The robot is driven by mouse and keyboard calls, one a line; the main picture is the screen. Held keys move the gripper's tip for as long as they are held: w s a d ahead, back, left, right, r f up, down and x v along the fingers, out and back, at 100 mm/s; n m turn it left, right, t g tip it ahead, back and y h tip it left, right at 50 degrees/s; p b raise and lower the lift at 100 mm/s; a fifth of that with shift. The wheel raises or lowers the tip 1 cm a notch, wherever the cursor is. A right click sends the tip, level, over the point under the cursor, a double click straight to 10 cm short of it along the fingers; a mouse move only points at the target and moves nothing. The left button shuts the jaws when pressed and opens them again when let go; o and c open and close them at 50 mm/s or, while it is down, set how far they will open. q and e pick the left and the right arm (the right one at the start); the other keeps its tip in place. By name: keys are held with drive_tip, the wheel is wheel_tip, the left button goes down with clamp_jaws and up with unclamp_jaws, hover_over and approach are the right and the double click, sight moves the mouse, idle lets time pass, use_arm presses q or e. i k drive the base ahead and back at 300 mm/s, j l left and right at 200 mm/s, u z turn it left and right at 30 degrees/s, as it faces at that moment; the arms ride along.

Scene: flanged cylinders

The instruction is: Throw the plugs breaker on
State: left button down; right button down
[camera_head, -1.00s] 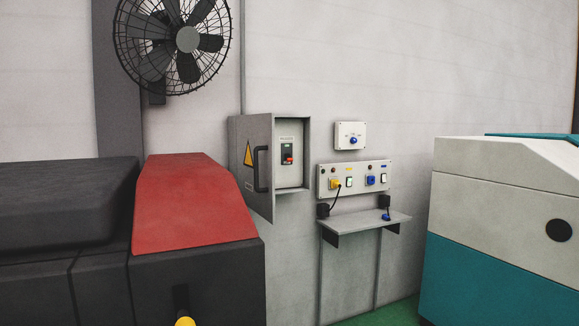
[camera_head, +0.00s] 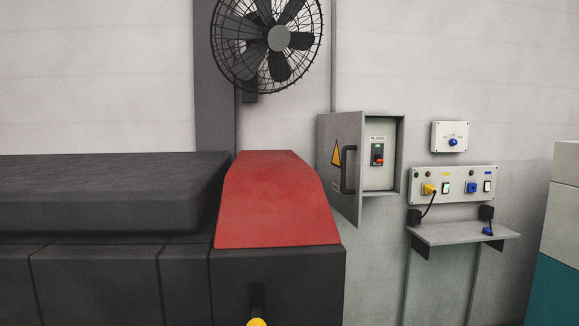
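The plugs breaker (camera_head: 377,155) sits inside a grey wall box (camera_head: 399,152) right of the middle. It is a small dark unit with a green part on top and a red part below, under a "PLUGS" label (camera_head: 377,139). The box door (camera_head: 337,190), with a yellow warning triangle and a dark handle, stands open to the left. The breaker is too small to tell its position. Neither of my grippers is in view.
A dark machine with a red sloped cover (camera_head: 275,205) stands in front of the wall, left of the box. A socket panel (camera_head: 455,185) and a small shelf (camera_head: 462,232) are to the right. A teal and white machine (camera_head: 555,265) is at the right edge. A fan (camera_head: 270,40) hangs above.

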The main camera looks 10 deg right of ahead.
sight(379, 158)
drive_tip(key=z, duration=0.5)
drive_tip(key=i+l+z, duration=0.2)
drive_tip(key=l+z, duration=0.2)
drive_tip(key=i+l+z, duration=0.3)
drive_tip(key=z, duration=0.15)
drive_tip(key=i+l+z, duration=0.4)
drive_tip(key=i+l, duration=0.1)
drive_tip(key=i, duration=0.2)
drive_tip(key=i+l, duration=0.1)
drive_tip(key=i, duration=0.25)
drive_tip(key=i+j+u, duration=0.15)
drive_tip(key=u, duration=0.25)
drive_tip(key=i+u, duration=0.55)
drive_tip(key=u, duration=0.25)
drive_tip(key=i+l+u, duration=0.1)
drive_tip(key=u, duration=0.3)
drive_tip(key=i+u, duration=0.35)
drive_tip(key=i+l+u, duration=0.1)
drive_tip(key=i+u, duration=0.25)
drive_tip(key=i, duration=0.25)
